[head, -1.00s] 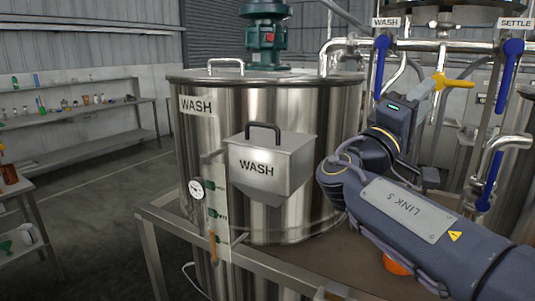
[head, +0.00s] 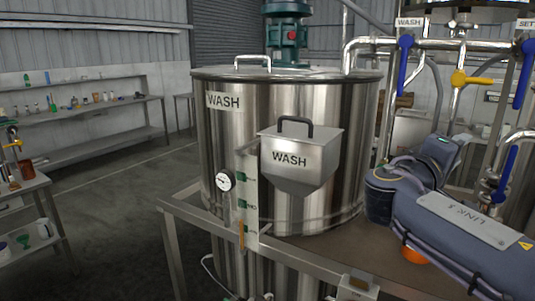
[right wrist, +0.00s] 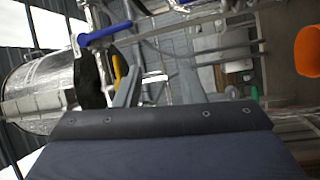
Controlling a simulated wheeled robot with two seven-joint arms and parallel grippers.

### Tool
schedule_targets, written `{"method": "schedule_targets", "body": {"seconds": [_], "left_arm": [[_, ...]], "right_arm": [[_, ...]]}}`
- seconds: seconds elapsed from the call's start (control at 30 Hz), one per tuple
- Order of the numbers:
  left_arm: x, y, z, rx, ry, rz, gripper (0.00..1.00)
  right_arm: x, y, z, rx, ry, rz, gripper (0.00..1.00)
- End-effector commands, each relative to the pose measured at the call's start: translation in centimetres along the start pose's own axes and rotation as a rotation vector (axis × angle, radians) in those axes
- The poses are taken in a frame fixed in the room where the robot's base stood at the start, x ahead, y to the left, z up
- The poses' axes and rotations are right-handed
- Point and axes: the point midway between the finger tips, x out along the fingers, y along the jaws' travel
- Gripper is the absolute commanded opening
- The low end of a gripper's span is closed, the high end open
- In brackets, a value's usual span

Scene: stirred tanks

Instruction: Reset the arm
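My right arm (head: 470,220) comes in from the lower right of the head view, beside the steel WASH tank (head: 225,150). Its hand is folded low near the pipes, and its fingertips cannot be made out there. In the right wrist view my right gripper (right wrist: 158,82) shows two grey fingers apart, with nothing between them. My left gripper is not in view.
Blue valve handles (head: 404,62) and a yellow one (head: 470,78) stand on pipes above and behind the right arm. A WASH hopper (head: 318,155) juts from the tank's front. An orange object (head: 415,256) sits under the arm.

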Motion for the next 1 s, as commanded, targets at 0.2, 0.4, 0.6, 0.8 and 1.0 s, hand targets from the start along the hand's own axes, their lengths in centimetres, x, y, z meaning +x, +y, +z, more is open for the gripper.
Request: {"method": "schedule_targets", "body": {"seconds": [0.2,0.4,0.6,0.8,1.0], "left_arm": [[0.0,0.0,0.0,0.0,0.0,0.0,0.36],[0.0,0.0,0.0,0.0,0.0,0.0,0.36],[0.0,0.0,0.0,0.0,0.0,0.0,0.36],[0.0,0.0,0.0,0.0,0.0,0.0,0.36],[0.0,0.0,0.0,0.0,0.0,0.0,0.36]], "right_arm": [[0.9,-8.2,6.6,0.013,-0.069,-0.356,0.36],[-5.0,-18.3,15.3,0.135,-0.154,-0.892,0.36],[-17.2,-24.0,20.4,0.408,-0.233,-1.386,0.36],[-26.5,-25.4,21.2,0.705,-0.303,-1.662,0.36],[-29.8,-25.7,20.9,0.85,-0.337,-1.749,0.36]]}}
